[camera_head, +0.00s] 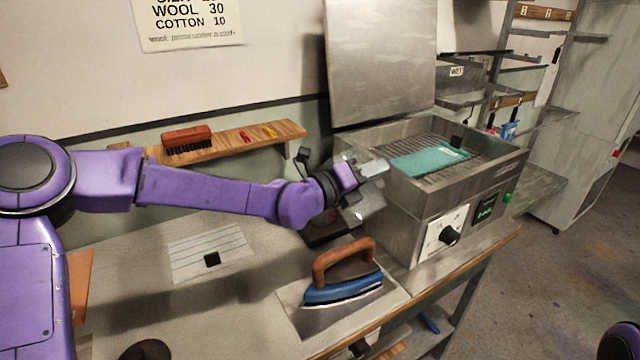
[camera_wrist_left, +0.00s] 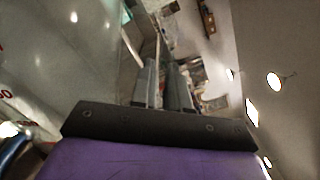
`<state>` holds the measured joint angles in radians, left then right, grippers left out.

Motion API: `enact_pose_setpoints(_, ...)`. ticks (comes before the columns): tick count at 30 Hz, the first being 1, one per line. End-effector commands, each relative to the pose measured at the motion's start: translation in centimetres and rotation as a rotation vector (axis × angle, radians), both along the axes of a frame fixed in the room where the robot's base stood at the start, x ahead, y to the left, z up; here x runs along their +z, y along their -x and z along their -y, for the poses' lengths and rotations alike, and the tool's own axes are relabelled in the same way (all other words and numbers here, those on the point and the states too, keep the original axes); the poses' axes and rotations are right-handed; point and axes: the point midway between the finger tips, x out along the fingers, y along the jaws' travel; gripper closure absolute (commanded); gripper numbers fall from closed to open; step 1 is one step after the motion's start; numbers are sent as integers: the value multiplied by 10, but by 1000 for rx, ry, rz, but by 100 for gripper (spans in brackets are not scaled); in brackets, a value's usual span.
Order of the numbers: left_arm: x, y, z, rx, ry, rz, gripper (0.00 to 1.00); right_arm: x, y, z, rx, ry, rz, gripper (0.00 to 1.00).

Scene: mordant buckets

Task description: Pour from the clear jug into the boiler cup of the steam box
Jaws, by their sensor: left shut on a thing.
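The steam box (camera_head: 408,226) is a steel box with its lid (camera_head: 380,55) raised and a folded green cloth (camera_head: 430,160) on its rack. My left gripper (camera_head: 376,168) is at the box's left rim. In the left wrist view its two fingers (camera_wrist_left: 164,85) are close together. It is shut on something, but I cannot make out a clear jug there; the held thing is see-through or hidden. A small steel part (camera_head: 365,205) juts from the box's left side below the gripper; I cannot tell if it is the boiler cup. My right gripper is not in view.
A blue iron (camera_head: 343,289) with a wooden handle stands on a plate near the bench's front edge. A lined white sheet (camera_head: 210,250) lies on the bench (camera_head: 185,310). A wooden shelf (camera_head: 235,140) holds a red brush (camera_head: 187,138). Shelving stands behind at right.

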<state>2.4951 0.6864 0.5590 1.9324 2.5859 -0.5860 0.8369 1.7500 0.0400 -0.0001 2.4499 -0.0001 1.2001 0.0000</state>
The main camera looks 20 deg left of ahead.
Motion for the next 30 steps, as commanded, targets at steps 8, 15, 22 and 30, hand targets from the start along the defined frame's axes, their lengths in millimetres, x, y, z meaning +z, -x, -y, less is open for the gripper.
enact_pose_setpoints(8,3,-1,0,0,9,-3,100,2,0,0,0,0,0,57)
enact_pose_setpoints(15,5,-1,-1,0,17,-7,100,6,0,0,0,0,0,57)
enact_pose_setpoints(22,6,-2,-1,-1,23,-11,100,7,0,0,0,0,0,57)
enact_pose_setpoints(30,7,-2,-2,-1,29,-14,100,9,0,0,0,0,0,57)
